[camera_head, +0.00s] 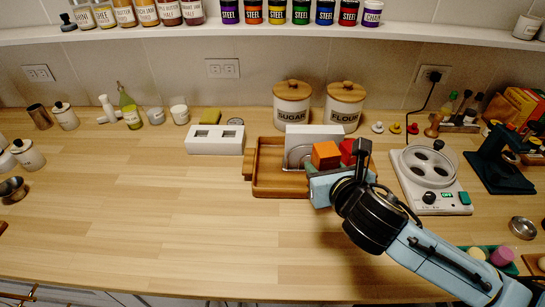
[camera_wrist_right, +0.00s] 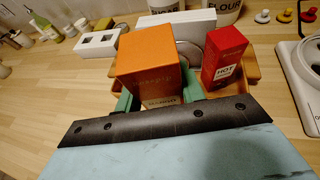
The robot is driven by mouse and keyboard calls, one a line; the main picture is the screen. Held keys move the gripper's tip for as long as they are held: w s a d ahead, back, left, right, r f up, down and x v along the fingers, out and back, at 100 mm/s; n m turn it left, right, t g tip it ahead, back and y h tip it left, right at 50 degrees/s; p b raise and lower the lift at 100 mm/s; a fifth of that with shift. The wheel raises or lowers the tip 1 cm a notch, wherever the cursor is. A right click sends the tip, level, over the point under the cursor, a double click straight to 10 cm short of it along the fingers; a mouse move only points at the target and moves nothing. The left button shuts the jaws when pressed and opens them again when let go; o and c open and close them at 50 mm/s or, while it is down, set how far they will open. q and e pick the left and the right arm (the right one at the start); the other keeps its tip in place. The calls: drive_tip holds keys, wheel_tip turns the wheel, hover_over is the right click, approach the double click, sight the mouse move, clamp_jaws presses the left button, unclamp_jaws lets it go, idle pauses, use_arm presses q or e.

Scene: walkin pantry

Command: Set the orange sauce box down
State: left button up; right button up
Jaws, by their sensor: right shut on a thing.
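The orange sauce box (camera_head: 326,154) is upright at the wooden tray (camera_head: 267,170) in the head view. My right gripper (camera_head: 322,170) is shut on it, coming in from the lower right. In the right wrist view the orange box (camera_wrist_right: 150,60) sits between green fingers (camera_wrist_right: 160,98). The box's underside is hidden, so I cannot tell whether it touches the tray. A red box marked HOT (camera_wrist_right: 223,60) stands close to its right. My left gripper is not in view.
A white rack (camera_head: 312,136) stands at the tray's back, before the SUGAR (camera_head: 292,103) and FLOUR (camera_head: 344,106) canisters. A white block with two openings (camera_head: 214,140) is left of the tray. A white hot-plate unit (camera_head: 430,178) is right. The front-left counter is clear.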

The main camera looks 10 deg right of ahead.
sight(288, 152)
drive_tip(key=w+a+r+m+h+p, duration=0.3)
drive_tip(key=w+a+p, duration=0.1)
drive_tip(key=w+p, duration=0.6)
drive_tip(key=f+b, duration=0.1)
drive_tip(key=f, duration=0.2)
drive_tip(key=f+b, duration=0.1)
drive_tip(key=f, duration=0.2)
drive_tip(key=f+b, duration=0.1)
drive_tip(key=f, duration=0.2)
drive_tip(key=shift+w+a+f, duration=0.15)
drive_tip(key=shift+w+f, duration=0.2)
drive_tip(key=shift+f, duration=0.15)
drive_tip(key=o, duration=1.1)
drive_tip(key=shift+r, duration=0.2)
drive_tip(key=p+v, duration=0.1)
drive_tip(key=v, duration=1.1)
drive_tip(key=shift+w+a+r, duration=0.1)
